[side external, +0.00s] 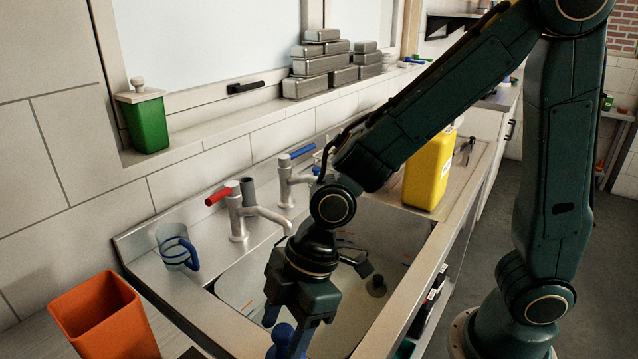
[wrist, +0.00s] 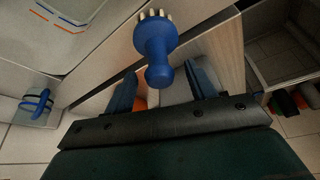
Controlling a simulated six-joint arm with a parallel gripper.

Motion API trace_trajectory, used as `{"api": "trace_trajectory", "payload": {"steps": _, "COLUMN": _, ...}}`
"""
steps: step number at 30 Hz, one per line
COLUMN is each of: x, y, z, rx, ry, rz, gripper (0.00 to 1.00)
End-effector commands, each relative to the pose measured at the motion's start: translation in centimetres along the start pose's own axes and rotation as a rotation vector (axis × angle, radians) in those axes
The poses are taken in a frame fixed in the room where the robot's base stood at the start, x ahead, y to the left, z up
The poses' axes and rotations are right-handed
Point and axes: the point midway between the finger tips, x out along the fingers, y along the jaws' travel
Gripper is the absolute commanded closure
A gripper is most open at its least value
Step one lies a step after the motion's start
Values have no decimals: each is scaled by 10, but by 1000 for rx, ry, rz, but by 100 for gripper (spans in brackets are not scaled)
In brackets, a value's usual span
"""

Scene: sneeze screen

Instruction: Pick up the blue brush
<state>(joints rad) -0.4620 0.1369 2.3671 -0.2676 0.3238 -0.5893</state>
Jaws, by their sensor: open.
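The blue brush (wrist: 157,48) shows in the wrist view with a rounded handle end towards me and pale bristles at its far end. In the side view a blue part of it (side external: 283,336) shows at the bottom edge, partly hidden by my gripper. My gripper (side external: 292,318) is open over the near edge of the sink, pointing down. In the wrist view its two fingers (wrist: 162,82) stand apart, with the brush's handle end between or just beyond the tips. Gaps show on both sides of the handle. I cannot tell the exact depth.
The sink (side external: 240,285) lies beside my gripper, with red and blue taps (side external: 240,212) behind. A clear jug with a blue handle (side external: 174,248) stands on its rim. An orange container (side external: 105,318) is at the lower left. A yellow canister (side external: 428,172) stands beyond the sink.

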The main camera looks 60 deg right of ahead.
Motion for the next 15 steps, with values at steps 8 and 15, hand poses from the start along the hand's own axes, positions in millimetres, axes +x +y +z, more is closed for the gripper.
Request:
{"api": "trace_trajectory", "payload": {"steps": 8, "x": 22, "y": -1, "z": 0, "rx": -1, "ry": -1, "rz": -2, "gripper": 44}}
{"api": "trace_trajectory", "payload": {"steps": 15, "x": 26, "y": 0, "z": 0, "rx": -1, "ry": 0, "rz": -1, "gripper": 44}}
